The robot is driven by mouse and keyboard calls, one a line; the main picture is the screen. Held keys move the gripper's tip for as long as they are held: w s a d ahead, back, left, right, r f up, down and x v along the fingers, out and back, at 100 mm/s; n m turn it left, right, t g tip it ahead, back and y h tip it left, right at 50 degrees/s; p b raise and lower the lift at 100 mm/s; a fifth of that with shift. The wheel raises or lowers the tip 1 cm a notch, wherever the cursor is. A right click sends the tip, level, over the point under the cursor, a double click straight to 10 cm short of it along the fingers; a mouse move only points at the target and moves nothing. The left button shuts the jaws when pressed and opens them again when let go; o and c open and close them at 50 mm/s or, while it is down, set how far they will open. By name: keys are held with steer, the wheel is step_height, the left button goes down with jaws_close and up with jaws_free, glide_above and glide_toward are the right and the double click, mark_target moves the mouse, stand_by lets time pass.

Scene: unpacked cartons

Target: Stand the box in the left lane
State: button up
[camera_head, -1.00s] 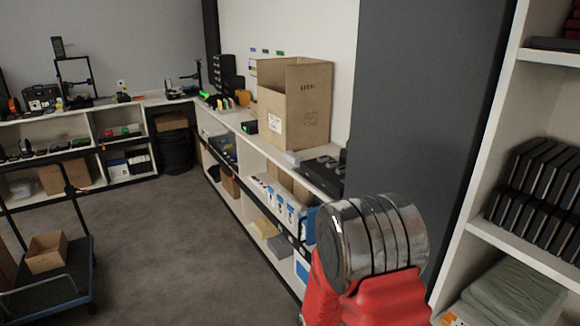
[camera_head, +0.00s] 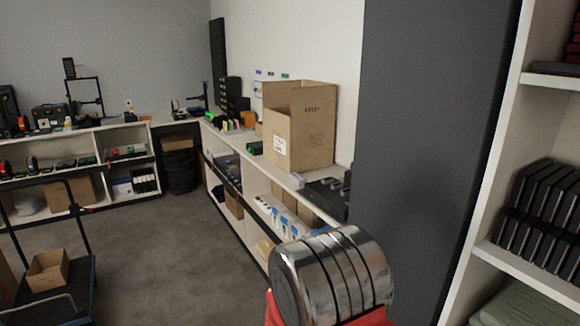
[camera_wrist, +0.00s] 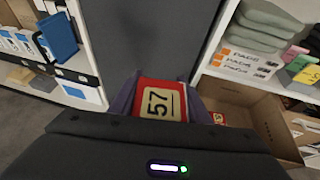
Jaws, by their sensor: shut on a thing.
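The box (camera_wrist: 160,99) in the wrist view is red with a cream label reading "57". My gripper (camera_wrist: 160,92) is shut on it, with a dark finger on each side. The box is held in front of the wrist, over a plain dark grey surface. I cannot make out which place is the left lane.
An open carton (camera_wrist: 245,104) at right in the wrist view has a small red and yellow item inside. Shelves with folded grey cloth (camera_wrist: 262,38) stand beyond. In the head view, a tall carton (camera_head: 306,145) stands on the white shelf; the grey floor at left is clear beside a trolley (camera_head: 45,308).

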steer(key=w+a+r+n+t+y, duration=0.3)
steer(key=a+r+n+t+y, duration=0.1)
steer(key=r+n+y, duration=0.15)
steer(key=d+r+n, duration=0.1)
steer(key=d+r, duration=0.3)
steer(key=r, duration=0.3)
steer(key=shift+s+d+r+y, duration=0.2)
steer(key=shift+s+y, duration=0.15)
steer(key=shift+s, duration=0.05)
stand_by(0.9)
